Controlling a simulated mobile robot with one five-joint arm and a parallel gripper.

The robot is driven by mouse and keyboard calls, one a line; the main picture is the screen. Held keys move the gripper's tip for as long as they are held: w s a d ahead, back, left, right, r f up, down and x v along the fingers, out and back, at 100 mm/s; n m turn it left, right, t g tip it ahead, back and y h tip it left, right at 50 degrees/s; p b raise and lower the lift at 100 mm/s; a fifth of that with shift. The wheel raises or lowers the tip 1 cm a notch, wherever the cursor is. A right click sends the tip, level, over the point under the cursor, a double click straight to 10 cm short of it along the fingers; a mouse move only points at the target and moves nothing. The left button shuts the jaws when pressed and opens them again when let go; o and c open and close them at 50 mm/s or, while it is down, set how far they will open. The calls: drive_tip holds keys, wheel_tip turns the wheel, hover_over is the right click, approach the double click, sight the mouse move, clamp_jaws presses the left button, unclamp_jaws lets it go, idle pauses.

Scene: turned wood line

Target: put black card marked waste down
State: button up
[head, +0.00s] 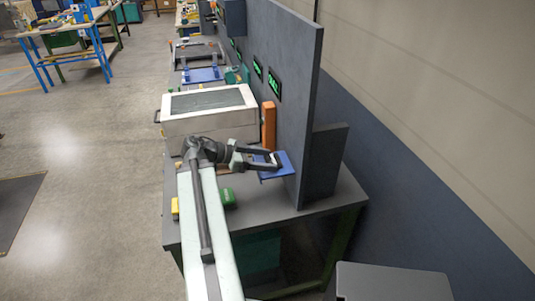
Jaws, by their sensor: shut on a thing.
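My gripper (272,160) is stretched out to the right at the dark upright panel, just over a small blue shelf (283,172). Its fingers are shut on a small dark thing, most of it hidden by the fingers. I take it for the black card, but no waste marking can be read at this size. Whether it touches the blue shelf cannot be told.
A white box with a dark top (208,108) stands behind my arm, and an orange post (268,126) is beside it. A green block (228,197) and a yellow block (175,207) sit on the grey bench (280,209). The bench's front right is clear.

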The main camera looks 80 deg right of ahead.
drive_tip(key=shift+a+f+b, duration=0.15)
drive_tip(key=shift+f+b, duration=0.4)
drive_tip(key=shift+f, duration=0.05)
drive_tip(key=o, duration=1.3)
drive_tip(key=shift+r, duration=0.1)
drive_tip(key=shift+r+p, duration=0.3)
drive_tip(key=shift+p, duration=0.1)
drive_tip(key=p+v, duration=0.5)
drive_tip(key=v, duration=0.7)
drive_tip(key=shift+r, duration=0.2)
drive_tip(key=shift+w, duration=0.2)
